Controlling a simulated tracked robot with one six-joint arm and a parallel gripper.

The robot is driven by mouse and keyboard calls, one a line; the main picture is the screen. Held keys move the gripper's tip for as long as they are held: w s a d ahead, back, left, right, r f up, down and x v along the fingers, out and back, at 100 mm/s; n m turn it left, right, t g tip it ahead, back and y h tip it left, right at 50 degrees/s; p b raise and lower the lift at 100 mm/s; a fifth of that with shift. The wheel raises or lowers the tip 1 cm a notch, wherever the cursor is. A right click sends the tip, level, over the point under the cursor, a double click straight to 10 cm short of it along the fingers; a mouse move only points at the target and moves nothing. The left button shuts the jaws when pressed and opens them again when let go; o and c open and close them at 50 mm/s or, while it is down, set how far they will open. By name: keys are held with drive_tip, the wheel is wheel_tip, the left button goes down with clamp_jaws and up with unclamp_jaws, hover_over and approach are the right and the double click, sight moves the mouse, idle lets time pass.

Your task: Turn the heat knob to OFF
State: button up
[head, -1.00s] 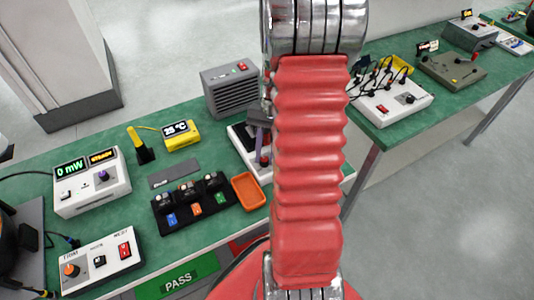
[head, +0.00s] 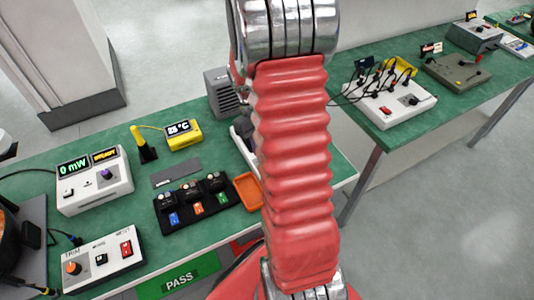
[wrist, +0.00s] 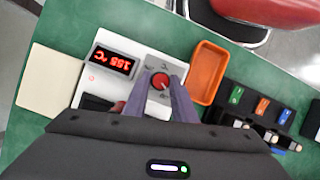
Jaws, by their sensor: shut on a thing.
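The heat knob (wrist: 160,82) is a red dial on a white heater box (wrist: 75,98) with a red digital display (wrist: 113,61), seen upside down in the wrist view. My gripper (wrist: 161,92) has its two purple-grey fingers at either side of the knob, shut on it. The knob's pointer direction and the OFF mark are too small to tell. In the head view, my red arm hides the knob and most of the heater box; only a white edge of the box (head: 243,147) shows.
An orange tray (wrist: 209,72) stands right beside the heater box, with a black rack (wrist: 262,105) of coloured modules past it. A cream pad (wrist: 50,80) lies on the other side. A grey vented box (head: 221,92) stands behind on the green bench.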

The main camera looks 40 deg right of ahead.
drive_tip(key=n+h, duration=0.1)
drive_tip(key=n, duration=0.3)
drive_tip(key=n+h, duration=0.1)
drive_tip(key=n, duration=0.1)
drive_tip(key=shift+s+a+n+h, duration=0.25)
drive_tip(key=shift+a+n+h, duration=0.05)
drive_tip(key=n+t+h, duration=0.1)
drive_tip(key=n, duration=0.2)
drive_tip(key=n+h, duration=0.1)
drive_tip(key=n, duration=0.2)
drive_tip(key=shift+s+a+t, duration=0.1)
drive_tip(key=shift+s+t, duration=0.05)
drive_tip(key=shift+t, duration=0.25)
drive_tip(key=shift+n, duration=0.3)
drive_tip(key=o, duration=1)
drive_tip(key=shift+o, duration=0.2)
drive_tip(key=shift+w, duration=0.2)
drive_tip(key=shift+w+a+r, duration=0.1)
drive_tip(key=shift+r, duration=0.35)
drive_tip(key=v, duration=1.2)
drive_tip(key=shift+a+r, duration=0.15)
drive_tip(key=shift+r, duration=0.2)
